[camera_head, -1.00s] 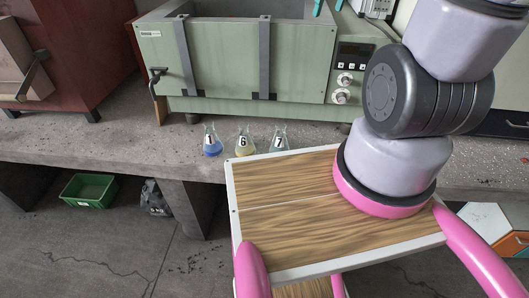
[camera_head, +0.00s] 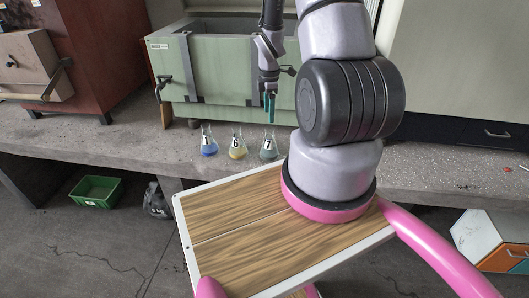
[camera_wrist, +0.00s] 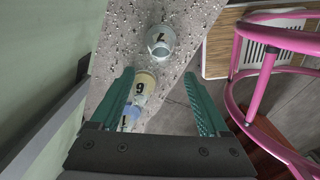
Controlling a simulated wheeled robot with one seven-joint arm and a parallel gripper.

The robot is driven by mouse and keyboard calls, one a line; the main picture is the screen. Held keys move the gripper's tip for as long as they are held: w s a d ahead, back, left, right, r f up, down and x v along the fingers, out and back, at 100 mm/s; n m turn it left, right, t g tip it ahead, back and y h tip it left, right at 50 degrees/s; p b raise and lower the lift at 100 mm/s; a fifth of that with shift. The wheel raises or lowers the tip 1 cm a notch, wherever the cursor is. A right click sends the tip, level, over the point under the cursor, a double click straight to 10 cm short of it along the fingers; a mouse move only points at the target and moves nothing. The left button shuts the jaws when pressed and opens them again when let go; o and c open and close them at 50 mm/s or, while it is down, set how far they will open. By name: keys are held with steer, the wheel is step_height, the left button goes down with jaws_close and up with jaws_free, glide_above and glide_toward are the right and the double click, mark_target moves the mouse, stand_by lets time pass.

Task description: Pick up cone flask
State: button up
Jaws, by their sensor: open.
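Three cone flasks stand upright in a row on the concrete bench in the head view. The left flask (camera_head: 208,145) holds blue liquid and its label looks like 1. The middle flask (camera_head: 237,147) holds yellow liquid and is labelled 6. The right flask (camera_head: 268,147) is greyish-teal and labelled 7. My gripper (camera_head: 269,106) is open and empty, pointing down above flask 7. In the wrist view, flask 7 (camera_wrist: 160,40) lies beyond the fingertips, flask 6 (camera_wrist: 146,84) shows between the green fingers, and the blue flask (camera_wrist: 129,118) is partly hidden by flask 6 and the gripper body.
A green oven-like machine (camera_head: 222,75) stands close behind the flasks. A red-brown cabinet (camera_head: 95,50) is at the left. My wood-topped base is in front of the concrete bench (camera_head: 130,140). A green crate (camera_head: 95,191) lies on the floor.

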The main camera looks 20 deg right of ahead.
mark_target(270, 130)
step_height(270, 130, down, 9)
steer(key=shift+s+d+f, duration=0.1)
jaws_close()
stand_by(0.5)
stand_by(1.3)
